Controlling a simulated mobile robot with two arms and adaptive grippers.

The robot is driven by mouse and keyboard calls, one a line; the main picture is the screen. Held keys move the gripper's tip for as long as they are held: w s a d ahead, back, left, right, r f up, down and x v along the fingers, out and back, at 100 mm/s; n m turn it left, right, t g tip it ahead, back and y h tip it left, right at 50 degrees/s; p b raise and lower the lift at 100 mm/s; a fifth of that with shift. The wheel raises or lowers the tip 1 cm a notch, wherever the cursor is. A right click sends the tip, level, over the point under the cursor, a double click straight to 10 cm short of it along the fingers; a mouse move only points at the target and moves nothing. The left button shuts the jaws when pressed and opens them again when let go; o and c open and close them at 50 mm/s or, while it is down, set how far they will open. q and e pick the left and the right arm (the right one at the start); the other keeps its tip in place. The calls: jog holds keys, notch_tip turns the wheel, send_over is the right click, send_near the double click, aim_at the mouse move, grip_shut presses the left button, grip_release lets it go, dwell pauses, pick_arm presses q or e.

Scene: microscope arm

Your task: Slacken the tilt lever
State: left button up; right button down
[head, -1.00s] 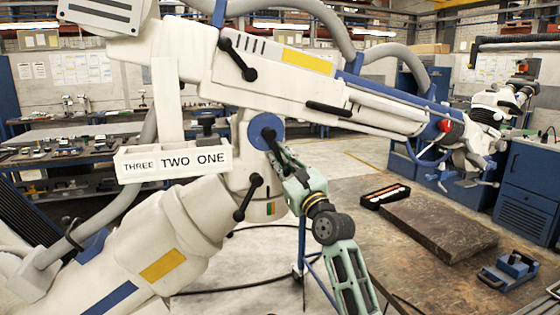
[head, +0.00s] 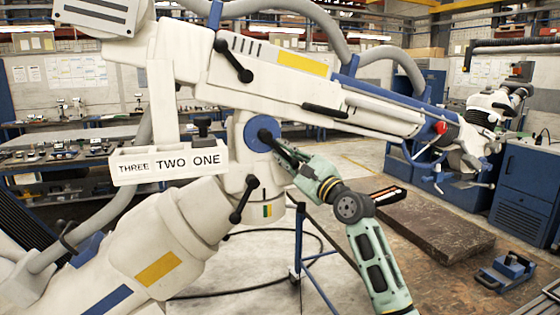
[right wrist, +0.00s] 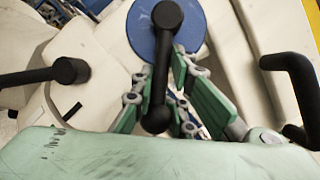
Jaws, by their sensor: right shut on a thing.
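The black lever (head: 276,143) that I take for the tilt lever sits on a round blue hub (head: 256,134) on the white microscope arm (head: 300,85). It slopes down to the right. In the right wrist view, the lever (right wrist: 162,70) runs down from the blue hub (right wrist: 190,35) to a rounded end. My right gripper (head: 290,158), pale green, is shut on this lever near its free end. One finger is on each side of the lever in the right wrist view. My left gripper is not in view.
Another black lever (head: 244,200) is just below left, and one (head: 233,60) is higher up. A black handle (right wrist: 295,85) shows at right in the right wrist view. A stone slab (head: 435,228) lies behind right.

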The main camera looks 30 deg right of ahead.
jog(key=shift+d+r+n+g+y+p, duration=0.2)
jog(key=shift+d+r+n+g, duration=0.1)
jog(key=shift+n, duration=0.3)
jog(key=shift+d+r+n+g+y+p, duration=0.15)
jog(key=shift+r+n+g, duration=0.1)
jog(key=shift+n, duration=0.35)
jog(key=shift+s+d+r+n+g+y+p, duration=0.15)
jog(key=shift+d+r+n+g+y+p, duration=0.1)
jog(key=shift+r+n+p, duration=0.5)
jog(key=shift+s+d+r+n+g+p, duration=0.1)
jog(key=shift+r+n+g+p, duration=0.15)
jog(key=shift+n, duration=0.35)
jog(key=shift+w+d+r+n+g+p, duration=0.1)
jog(key=shift+d+r+n+g+p, duration=0.1)
jog(key=shift+n+p, duration=0.35)
jog(key=shift+s+d+r+n+g+p, duration=0.1)
jog(key=shift+r+n+g+p, duration=0.1)
jog(key=shift+n, duration=0.5)
jog(key=c, duration=1.7)
grip_release()
jog(key=shift+c, duration=0.2)
jog(key=s+d, duration=0.2)
jog(key=s, duration=0.9)
jog(key=shift+s+f, duration=0.2)
jog(key=shift+s, duration=0.2)
